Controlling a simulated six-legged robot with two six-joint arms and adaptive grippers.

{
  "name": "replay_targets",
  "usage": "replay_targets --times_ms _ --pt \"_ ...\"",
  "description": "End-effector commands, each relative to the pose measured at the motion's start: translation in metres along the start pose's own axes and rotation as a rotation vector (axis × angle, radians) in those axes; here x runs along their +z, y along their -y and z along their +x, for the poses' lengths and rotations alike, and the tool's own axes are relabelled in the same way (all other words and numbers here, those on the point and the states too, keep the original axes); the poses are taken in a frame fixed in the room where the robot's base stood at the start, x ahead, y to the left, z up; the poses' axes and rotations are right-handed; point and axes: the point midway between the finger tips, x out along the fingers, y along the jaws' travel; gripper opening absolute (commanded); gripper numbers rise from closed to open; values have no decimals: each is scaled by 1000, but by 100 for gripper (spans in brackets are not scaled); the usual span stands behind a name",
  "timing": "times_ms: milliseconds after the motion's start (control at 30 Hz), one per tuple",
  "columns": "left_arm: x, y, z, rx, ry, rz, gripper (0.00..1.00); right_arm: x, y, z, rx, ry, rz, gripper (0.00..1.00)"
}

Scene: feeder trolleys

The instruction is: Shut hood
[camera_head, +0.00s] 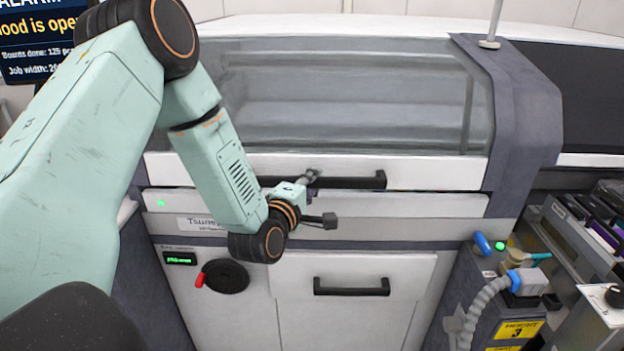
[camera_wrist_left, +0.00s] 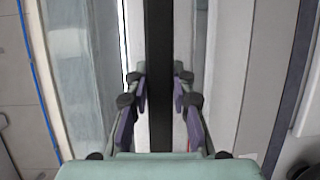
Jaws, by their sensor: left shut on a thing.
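The hood (camera_head: 350,105) is a clear grey panel with a white lower edge and a long black handle (camera_head: 352,183). In the head view it lies low over the machine, its white edge just above a white front panel (camera_head: 400,205). I cannot tell if a gap is left there. My left gripper (camera_head: 312,182) is shut on the handle near its middle, partly hidden by its own wrist. In the left wrist view the black handle (camera_wrist_left: 159,40) runs between the two fingers of the left gripper (camera_wrist_left: 159,85). My right gripper is not in view.
A screen (camera_head: 40,35) at the top left reads in part "ood is ope". A lower drawer with a black handle (camera_head: 352,287) and a round black knob with a red grip (camera_head: 226,276) are below. A trolley with a grey hose (camera_head: 482,303) stands at the right.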

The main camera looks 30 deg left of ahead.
Motion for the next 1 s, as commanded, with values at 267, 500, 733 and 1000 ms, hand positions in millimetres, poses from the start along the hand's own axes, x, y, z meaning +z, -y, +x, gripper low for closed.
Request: replay_targets --times_ms 267,500,733,1000 --pt "8 -33 -13 -40 7 -17 0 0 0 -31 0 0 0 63" --pt "10 -40 -18 -60 7 -25 0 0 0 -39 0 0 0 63" --pt "10 -39 -18 -61 6 -26 0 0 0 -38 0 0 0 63" --pt "9 -38 -19 -63 4 -27 38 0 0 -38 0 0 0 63"
